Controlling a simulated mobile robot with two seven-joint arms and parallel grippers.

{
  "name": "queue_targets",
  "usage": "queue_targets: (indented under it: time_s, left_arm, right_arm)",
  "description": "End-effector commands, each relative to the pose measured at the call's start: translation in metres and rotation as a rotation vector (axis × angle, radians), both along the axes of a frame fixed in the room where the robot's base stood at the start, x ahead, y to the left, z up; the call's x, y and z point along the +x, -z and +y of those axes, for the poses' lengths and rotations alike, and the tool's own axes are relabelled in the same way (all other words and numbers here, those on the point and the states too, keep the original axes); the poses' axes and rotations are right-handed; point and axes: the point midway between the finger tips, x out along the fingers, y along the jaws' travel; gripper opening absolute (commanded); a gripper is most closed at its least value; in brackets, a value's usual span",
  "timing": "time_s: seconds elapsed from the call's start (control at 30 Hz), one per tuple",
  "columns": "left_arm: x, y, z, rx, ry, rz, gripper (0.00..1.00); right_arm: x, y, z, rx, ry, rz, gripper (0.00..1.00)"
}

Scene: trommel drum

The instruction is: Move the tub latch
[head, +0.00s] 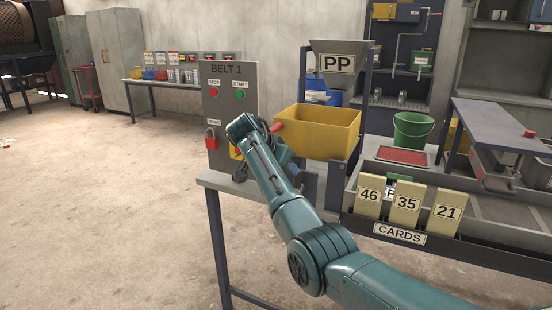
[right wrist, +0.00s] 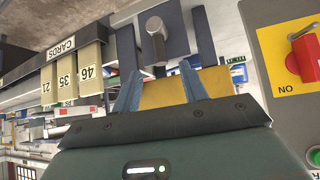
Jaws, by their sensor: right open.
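The yellow tub (head: 318,132) stands under the PP hopper, behind the table's near edge. A red-ended handle (head: 277,127) sticks out at its left side; I cannot tell for certain that it is the latch. In the right wrist view a grey rounded lever (right wrist: 155,40) stands on a dark block ahead of my fingers. My right gripper (right wrist: 160,90) is open, its two blue fingers apart, with a yellow surface (right wrist: 180,88) behind them. In the head view my right wrist covers part of the space between panel and tub. My left gripper is not in view.
The BELT 1 panel (head: 228,100) stands left of my wrist with buttons and a red lock. A red rotary switch (right wrist: 305,58) on yellow is close at the right in the wrist view. Yellow number cards (head: 405,205) and a green bucket (head: 411,130) are to the right.

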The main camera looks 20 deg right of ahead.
Motion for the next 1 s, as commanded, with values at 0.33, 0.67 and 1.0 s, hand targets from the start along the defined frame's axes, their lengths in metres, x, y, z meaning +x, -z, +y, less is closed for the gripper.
queue_targets:
  time_s: [0.33, 0.67, 1.0]
  left_arm:
    - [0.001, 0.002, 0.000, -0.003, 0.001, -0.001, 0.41]
    - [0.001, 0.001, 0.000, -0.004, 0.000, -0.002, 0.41]
    - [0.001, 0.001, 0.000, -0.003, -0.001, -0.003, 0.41]
  right_arm:
    - [-0.015, -0.031, 0.027, -0.002, 0.000, 0.001, 0.43]
    - [-0.016, -0.033, 0.028, -0.002, 0.001, 0.001, 0.43]
    - [-0.016, -0.032, 0.028, -0.002, 0.001, 0.001, 0.43]
